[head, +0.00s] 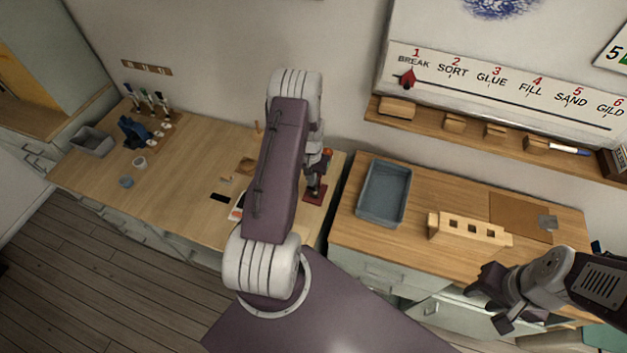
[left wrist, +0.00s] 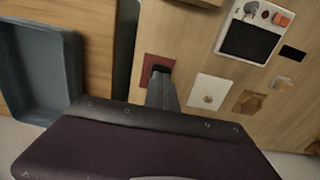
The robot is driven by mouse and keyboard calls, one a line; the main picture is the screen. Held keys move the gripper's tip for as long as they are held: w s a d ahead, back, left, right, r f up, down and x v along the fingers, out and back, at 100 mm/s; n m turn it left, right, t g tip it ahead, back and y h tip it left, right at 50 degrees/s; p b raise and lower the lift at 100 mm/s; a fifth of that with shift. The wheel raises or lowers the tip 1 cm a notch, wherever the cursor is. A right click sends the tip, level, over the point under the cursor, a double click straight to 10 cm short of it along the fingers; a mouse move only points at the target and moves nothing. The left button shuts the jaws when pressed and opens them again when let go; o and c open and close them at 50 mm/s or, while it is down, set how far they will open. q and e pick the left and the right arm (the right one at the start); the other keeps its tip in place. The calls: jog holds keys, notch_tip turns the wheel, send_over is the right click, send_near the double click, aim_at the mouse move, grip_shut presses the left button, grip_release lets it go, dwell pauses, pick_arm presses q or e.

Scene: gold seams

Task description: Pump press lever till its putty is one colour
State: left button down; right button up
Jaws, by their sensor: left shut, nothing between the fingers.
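The press shows as a dark red base plate (head: 314,198) on the left bench's right end, with dark parts above it. In the left wrist view the red plate (left wrist: 150,62) lies beyond my left gripper (left wrist: 160,78). My left gripper (head: 315,184) points down over the press, shut and empty. I cannot tell whether it touches the lever. The lever and putty cannot be made out, so the putty's colour is not shown. My right gripper (head: 484,303) is open and empty, in front of the right bench.
A white card (left wrist: 209,91) and a device with a dark screen (left wrist: 250,41) lie near the press. A blue-grey tray (head: 385,192) and a slotted wooden block (head: 467,229) are on the right bench. A narrow gap separates the benches. A shelf (head: 480,135) runs along the wall.

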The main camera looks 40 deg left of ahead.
pick_arm(q)
jog(key=shift+w+a+r, duration=0.2)
jog(key=shift+w+r, duration=0.4)
jog(key=shift+r, duration=0.2)
jog(key=shift+w+a+r, duration=0.3)
jog(key=shift+w+r, duration=0.3)
jog(key=shift+w, duration=0.25)
notch_tip(320, 180, up, 5)
jog(key=p, duration=0.3)
jog(key=shift+p, duration=0.35)
